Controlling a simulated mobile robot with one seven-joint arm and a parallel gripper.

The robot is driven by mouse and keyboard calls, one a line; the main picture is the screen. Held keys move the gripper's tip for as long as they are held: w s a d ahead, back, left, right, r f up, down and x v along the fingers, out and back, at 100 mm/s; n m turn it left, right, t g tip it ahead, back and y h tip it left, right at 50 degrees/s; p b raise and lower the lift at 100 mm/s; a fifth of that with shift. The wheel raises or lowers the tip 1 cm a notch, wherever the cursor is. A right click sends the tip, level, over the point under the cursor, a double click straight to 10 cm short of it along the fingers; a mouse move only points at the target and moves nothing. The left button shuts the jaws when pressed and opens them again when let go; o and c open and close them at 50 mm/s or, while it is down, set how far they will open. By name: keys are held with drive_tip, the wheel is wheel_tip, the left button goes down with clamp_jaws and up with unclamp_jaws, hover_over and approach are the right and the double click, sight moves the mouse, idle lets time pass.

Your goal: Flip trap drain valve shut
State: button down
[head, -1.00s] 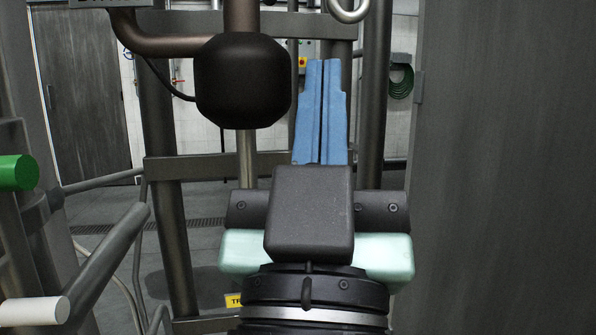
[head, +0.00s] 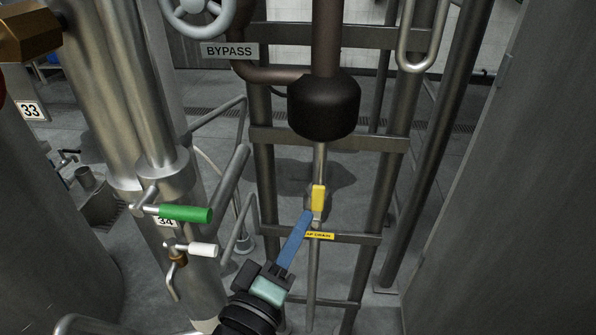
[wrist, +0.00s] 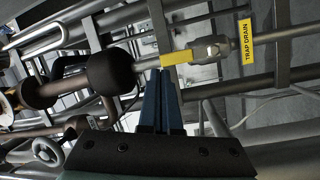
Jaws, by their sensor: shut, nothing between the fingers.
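The trap drain valve has a yellow lever (head: 318,198) lying along its thin vertical pipe, below the black trap body (head: 324,105). In the wrist view the yellow lever (wrist: 176,58) also lies in line with the pipe, beside the metal valve body (wrist: 208,48). A yellow TRAP DRAIN label (head: 319,236) sits just below the valve and shows in the wrist view (wrist: 247,42). My gripper (head: 306,214) is shut and empty, its blue fingers pointing up at the valve. In the wrist view its fingertips (wrist: 161,72) end close to the lever; I cannot tell if they touch.
A steel frame with uprights and crossbars (head: 265,137) surrounds the pipe. A green-handled valve (head: 185,213) and a white-handled valve (head: 202,250) stick out at left. A BYPASS sign (head: 230,51) hangs near a handwheel (head: 197,12). A large grey panel (head: 500,190) stands at right.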

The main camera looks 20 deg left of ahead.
sight(317, 207)
drive_tip(key=s+n+p, duration=0.1)
drive_tip(key=s+a+f+n+p, duration=0.1)
drive_tip(key=s+n, duration=0.1)
drive_tip(key=s+a+f+n+y+p, duration=0.1)
drive_tip(key=shift+s+a+n+g, duration=0.15)
drive_tip(key=shift+a+n+g, duration=0.15)
drive_tip(key=shift+g, duration=0.1)
drive_tip(key=w+p, duration=0.2)
drive_tip(key=w, duration=0.8)
